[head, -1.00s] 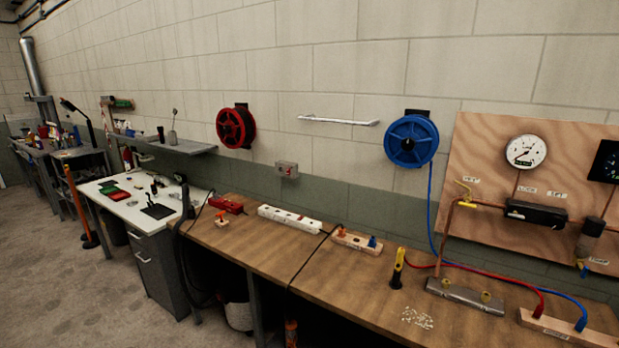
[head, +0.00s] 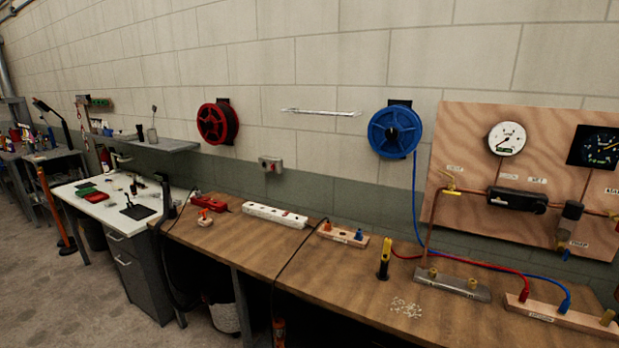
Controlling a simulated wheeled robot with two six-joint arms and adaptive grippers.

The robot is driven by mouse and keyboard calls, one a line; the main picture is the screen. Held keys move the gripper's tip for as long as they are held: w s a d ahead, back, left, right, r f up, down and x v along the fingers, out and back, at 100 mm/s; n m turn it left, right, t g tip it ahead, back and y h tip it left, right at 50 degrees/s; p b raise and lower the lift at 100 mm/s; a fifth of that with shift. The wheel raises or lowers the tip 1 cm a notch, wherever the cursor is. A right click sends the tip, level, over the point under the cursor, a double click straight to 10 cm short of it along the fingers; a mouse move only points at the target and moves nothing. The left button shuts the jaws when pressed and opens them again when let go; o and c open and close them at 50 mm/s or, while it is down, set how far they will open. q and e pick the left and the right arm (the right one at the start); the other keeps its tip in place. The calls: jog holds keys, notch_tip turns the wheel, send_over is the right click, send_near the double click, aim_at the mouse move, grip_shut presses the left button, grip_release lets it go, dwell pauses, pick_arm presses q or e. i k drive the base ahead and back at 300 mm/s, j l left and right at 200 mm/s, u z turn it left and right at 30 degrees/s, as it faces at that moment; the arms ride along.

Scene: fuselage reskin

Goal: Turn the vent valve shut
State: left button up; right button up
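A plywood panel (head: 475,130) with copper piping stands against the wall at the right. A yellow-handled valve (head: 450,187) sits at the left end of its pipe, under a small label too blurred to read. Another brass fitting (head: 613,215) is cut off at the right edge, and a small blue-ended part (head: 566,254) hangs low on the panel. I cannot tell which one is the vent valve, or whether it is open. Neither of my grippers is in view.
A wooden bench (head: 270,245) runs below the panel. It carries a yellow-and-black tool (head: 384,258), a metal block (head: 455,285), a wooden block (head: 565,317) with red and blue hoses, and a white power strip (head: 275,214). A blue reel (head: 395,132) hangs on the wall.

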aim_at(451, 192)
jog(key=z, duration=1.3)
